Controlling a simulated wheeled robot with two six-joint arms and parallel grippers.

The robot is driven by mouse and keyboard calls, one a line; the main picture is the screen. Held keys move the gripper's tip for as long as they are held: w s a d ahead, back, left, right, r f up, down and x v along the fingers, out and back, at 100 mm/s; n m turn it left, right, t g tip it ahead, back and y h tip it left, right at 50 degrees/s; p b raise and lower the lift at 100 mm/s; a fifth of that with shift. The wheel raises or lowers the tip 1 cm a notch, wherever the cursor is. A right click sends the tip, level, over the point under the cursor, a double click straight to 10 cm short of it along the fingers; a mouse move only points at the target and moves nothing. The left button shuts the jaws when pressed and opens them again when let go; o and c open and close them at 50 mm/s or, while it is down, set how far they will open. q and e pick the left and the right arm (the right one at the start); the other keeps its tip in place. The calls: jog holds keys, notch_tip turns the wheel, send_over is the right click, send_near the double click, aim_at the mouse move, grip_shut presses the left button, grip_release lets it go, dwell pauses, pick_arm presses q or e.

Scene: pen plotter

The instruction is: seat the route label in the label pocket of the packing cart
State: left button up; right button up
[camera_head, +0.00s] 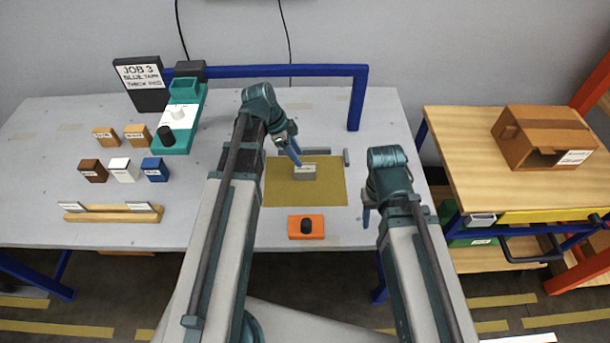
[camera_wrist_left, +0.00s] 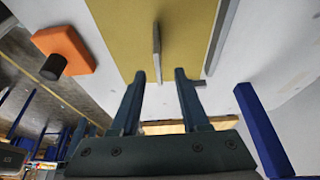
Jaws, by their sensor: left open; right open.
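A small grey plate with a white, printed upper strip, which looks like the route label (camera_head: 304,171), stands on the yellow-olive mat (camera_head: 285,193). In the left wrist view the plate (camera_wrist_left: 156,45) shows edge-on, thin and grey. My left gripper (camera_head: 293,154) is open at the plate, its fingertips (camera_wrist_left: 160,74) on either side of the plate's near end in that view. Contact cannot be told. My right gripper (camera_head: 369,208) is open and empty, right of the mat. The packing cart (camera_head: 460,150) stands at right; a pale holder on its front (camera_head: 481,219) may be the label pocket.
An orange block with a black knob (camera_head: 306,227) sits in front of the mat. Small blocks, a wooden rail (camera_head: 112,216) and a teal device (camera_head: 188,130) are at left. A cardboard box (camera_head: 545,135) sits on the cart.

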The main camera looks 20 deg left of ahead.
aim_at(305, 164)
pick_arm(q)
jog(key=shift+d+b+x, duration=0.15)
jog(key=shift+b+x, duration=1.05)
jog(key=shift+x, duration=0.15)
jog(key=shift+d+b+x, duration=0.2)
jog(key=shift+b+x, duration=0.95)
jog(key=shift+x, duration=0.15)
pick_arm(e)
jog(key=shift+f, duration=2.35)
pick_arm(q)
jog(key=shift+r, duration=0.25)
pick_arm(e)
jog(key=shift+r, duration=0.1)
pick_arm(q)
grip_shut()
